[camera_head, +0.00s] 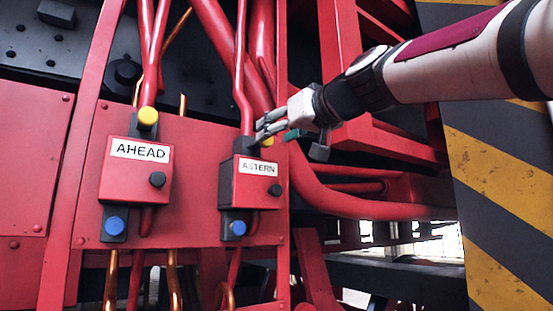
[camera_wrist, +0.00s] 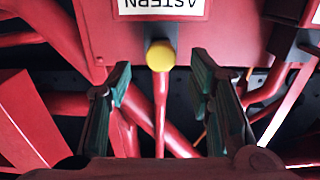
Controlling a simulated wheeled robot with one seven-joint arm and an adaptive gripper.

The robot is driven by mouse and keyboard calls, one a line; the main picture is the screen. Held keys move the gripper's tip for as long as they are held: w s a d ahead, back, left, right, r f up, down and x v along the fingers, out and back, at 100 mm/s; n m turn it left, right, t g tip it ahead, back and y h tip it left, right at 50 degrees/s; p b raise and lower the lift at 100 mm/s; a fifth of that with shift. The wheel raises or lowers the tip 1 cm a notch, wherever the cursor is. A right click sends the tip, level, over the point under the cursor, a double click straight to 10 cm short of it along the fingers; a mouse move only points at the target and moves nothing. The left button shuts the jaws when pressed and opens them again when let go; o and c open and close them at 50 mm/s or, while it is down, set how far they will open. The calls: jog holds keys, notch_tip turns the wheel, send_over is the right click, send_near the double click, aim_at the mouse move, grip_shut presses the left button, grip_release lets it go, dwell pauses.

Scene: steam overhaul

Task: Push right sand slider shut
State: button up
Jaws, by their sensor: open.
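The right red box, labelled ASTERN (camera_head: 257,182), is on the red panel at the middle of the head view. It has a yellow knob (camera_head: 268,142) on top, partly hidden by my fingers, and a blue knob (camera_head: 238,228) below. My gripper (camera_head: 262,132) is open and empty, reaching from the right to the top of this box. In the wrist view, the ASTERN box (camera_wrist: 228,32) appears upside down. Its yellow knob (camera_wrist: 160,55) lies between and just beyond my open fingertips (camera_wrist: 162,76). I cannot tell whether a finger touches it.
A similar box labelled AHEAD (camera_head: 137,170) is to the left, with its own yellow knob (camera_head: 148,117) and blue knob (camera_head: 115,225). Red pipes (camera_head: 240,75) run above both boxes and behind my gripper. A yellow-black striped panel (camera_head: 500,180) stands at the right.

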aim_at(258, 144)
jog(key=shift+p+x, duration=0.35)
jog(key=shift+x, duration=1.1)
